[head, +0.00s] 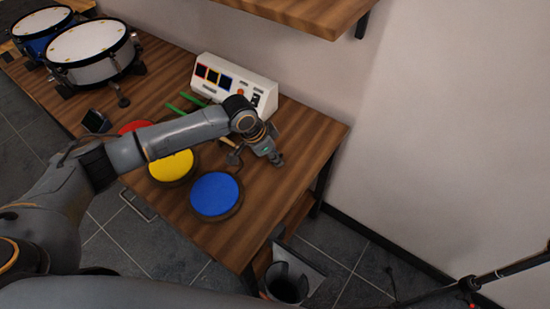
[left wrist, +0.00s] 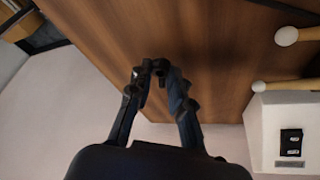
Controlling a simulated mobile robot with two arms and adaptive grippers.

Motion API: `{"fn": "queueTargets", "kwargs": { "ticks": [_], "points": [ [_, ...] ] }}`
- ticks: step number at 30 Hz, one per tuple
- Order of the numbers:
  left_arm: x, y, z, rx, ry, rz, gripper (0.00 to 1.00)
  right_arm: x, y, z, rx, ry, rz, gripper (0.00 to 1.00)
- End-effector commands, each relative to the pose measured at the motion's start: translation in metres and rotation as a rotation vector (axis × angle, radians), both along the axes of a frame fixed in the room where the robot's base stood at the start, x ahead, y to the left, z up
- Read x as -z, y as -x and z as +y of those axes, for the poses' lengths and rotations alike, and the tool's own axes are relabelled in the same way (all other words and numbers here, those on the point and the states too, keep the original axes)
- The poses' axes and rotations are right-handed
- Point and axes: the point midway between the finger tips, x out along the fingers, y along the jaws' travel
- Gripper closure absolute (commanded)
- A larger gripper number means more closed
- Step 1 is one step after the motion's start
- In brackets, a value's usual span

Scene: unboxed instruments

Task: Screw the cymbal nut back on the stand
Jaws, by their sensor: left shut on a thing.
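My left gripper (head: 277,158) is above the right part of the wooden table in the head view. In the left wrist view its fingertips (left wrist: 152,70) are closed together on a small dark thing, which must be the cymbal nut; it is hard to tell apart from the dark fingers. A thin dark stand pole (head: 515,267) with a red part comes in at the lower right of the head view, well apart from the gripper. Its top is out of view, and no cymbal shows. My right gripper is not in view.
The table (head: 300,150) holds drums (head: 88,45), a yellow pad (head: 172,165), a blue pad (head: 215,194) and a white control box (head: 235,82). Mallets (left wrist: 287,36) lie near the box. A shelf (head: 305,12) hangs above. A dark bin (head: 287,283) stands on the floor.

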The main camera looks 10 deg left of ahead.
Motion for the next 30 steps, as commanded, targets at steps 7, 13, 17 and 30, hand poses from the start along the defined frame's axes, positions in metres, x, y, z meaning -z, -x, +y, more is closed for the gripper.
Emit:
{"fn": "queueTargets", "kwargs": {
  "ticks": [7,13,17,30],
  "points": [
    [-0.041,0.018,0.003,0.003,0.0,-0.003,0.97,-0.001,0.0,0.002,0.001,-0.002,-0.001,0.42],
    [-0.083,0.055,0.007,0.003,-0.001,-0.003,0.97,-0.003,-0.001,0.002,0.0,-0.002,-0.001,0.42],
    [-0.093,0.084,0.011,0.003,-0.001,-0.001,0.97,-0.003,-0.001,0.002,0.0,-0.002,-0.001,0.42],
    [-0.117,0.137,0.016,0.001,0.001,-0.001,0.97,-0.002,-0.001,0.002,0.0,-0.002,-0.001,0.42]
  ]
}}
